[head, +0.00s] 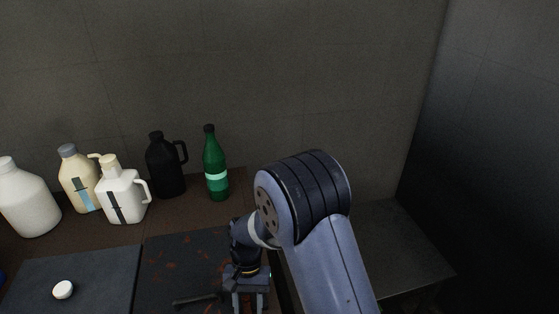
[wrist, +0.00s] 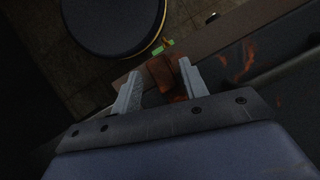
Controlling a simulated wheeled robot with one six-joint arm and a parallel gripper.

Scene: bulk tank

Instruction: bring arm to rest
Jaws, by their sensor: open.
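My arm reaches forward from the lower right in the head view, bent at a large dark joint. My gripper (head: 250,300) hangs at its end over the right part of the dark mat (head: 180,258), near the table's right edge. In the wrist view my gripper (wrist: 160,85) shows two pale fingers spread apart. They are open, with nothing held between them. An orange-brown patch shows beyond the fingertips; I cannot tell what it is. In the head view the fingertips are cut off by the lower frame edge.
A dark rod-like tool (head: 195,300) lies left of my gripper. A white cap (head: 63,289) lies on the left mat.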

